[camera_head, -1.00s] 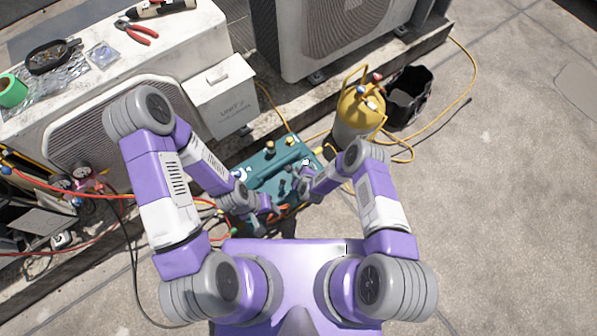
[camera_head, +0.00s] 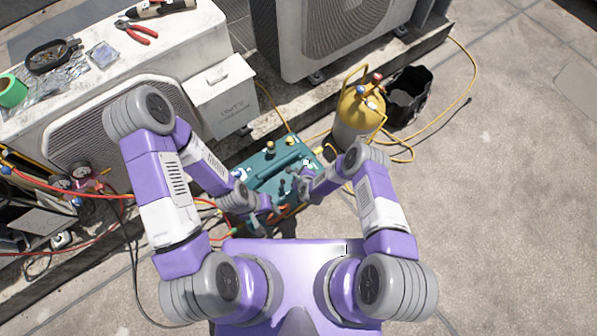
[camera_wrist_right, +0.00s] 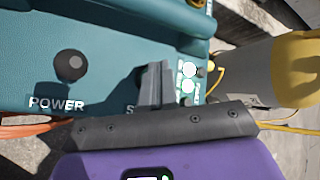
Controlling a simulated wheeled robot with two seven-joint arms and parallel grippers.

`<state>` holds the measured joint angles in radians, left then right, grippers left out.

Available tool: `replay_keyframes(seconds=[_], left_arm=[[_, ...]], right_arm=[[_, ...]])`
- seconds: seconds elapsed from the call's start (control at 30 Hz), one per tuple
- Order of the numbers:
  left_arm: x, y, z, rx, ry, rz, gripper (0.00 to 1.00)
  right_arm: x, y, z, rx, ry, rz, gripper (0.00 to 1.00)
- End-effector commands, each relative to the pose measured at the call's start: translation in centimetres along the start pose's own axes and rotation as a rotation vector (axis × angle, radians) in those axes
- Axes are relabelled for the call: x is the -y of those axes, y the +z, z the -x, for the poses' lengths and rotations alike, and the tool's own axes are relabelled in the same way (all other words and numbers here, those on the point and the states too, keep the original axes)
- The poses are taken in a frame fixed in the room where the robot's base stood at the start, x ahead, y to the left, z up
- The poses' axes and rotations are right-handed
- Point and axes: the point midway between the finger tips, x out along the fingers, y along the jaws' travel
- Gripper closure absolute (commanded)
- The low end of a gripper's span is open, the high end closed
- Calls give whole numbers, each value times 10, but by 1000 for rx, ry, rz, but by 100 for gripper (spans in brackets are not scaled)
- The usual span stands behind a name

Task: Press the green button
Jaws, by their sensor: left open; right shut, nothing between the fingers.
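A teal machine (camera_head: 262,167) stands on the ground in front of me in the head view. In the right wrist view its teal panel (camera_wrist_right: 110,60) carries a black knob (camera_wrist_right: 70,66) above the word POWER. Two pale round buttons (camera_wrist_right: 188,77) sit right of my fingers, too bright for me to tell their colour; no clearly green button is visible. My right gripper (camera_wrist_right: 156,82) is shut and empty over the panel, hiding part of a label; contact cannot be told. It also shows in the head view (camera_head: 290,181). My left gripper (camera_head: 274,209) is open by the machine's near side.
A yellow gas cylinder (camera_head: 352,120) and a black bucket (camera_head: 409,97) stand behind right of the machine. White condenser units (camera_head: 215,40) are behind and left. Red and yellow hoses (camera_head: 95,196) run at left. Open concrete lies to the right.

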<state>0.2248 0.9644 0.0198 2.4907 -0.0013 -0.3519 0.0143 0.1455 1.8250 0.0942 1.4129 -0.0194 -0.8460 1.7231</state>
Motion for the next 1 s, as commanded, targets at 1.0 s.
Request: replay_keyframes(seconds=[1.0], left_arm=[[-8,1,22,0,0,0,57]], right_arm=[[15,14,21,-1,0,-1,100]])
